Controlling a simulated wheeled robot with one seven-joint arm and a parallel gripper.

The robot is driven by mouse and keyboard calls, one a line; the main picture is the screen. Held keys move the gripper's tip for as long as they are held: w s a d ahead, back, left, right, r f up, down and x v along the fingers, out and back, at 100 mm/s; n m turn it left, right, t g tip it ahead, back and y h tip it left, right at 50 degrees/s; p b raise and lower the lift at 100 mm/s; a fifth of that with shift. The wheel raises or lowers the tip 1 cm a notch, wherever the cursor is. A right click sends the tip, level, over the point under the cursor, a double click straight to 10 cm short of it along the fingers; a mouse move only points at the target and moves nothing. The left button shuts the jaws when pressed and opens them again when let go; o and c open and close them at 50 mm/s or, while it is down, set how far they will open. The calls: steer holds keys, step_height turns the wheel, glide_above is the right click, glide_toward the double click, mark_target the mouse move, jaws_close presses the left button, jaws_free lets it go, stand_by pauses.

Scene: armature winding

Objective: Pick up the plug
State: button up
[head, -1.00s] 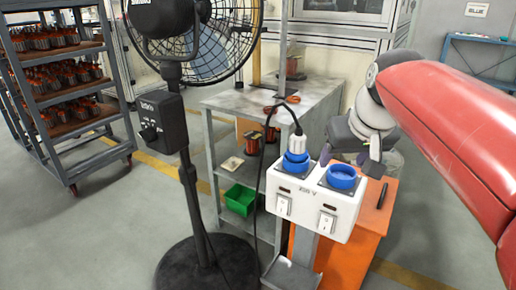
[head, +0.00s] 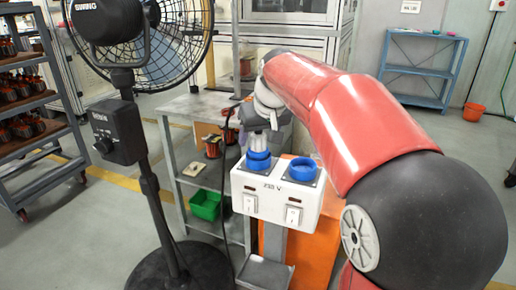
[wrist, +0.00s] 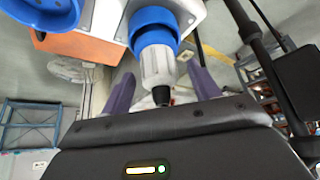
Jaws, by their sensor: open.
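The plug (wrist: 158,68) has a white-grey body and a black cable end, and it sits in a blue socket (wrist: 155,22) of the white socket box (head: 277,198). In the head view the plug stands upright in the left socket and my gripper partly hides it. A second blue socket (head: 301,169) on the right is empty. My gripper (wrist: 164,88) is open. Its two purple fingers are on either side of the plug, with visible gaps. I cannot tell how far the fingertips reach along it.
A black standing fan (head: 122,130) is close on the left. A black cable (head: 222,165) runs down beside the socket box. A grey workbench (head: 190,108) with a green bin (head: 206,204) stands behind. An orange cabinet (head: 328,215) is behind the box.

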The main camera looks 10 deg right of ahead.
steer(key=shift+f, duration=0.1)
steer(key=c, duration=1.1)
step_height(320, 180, up, 20)
steer(key=p, duration=0.2)
steer(key=shift+p, duration=0.3)
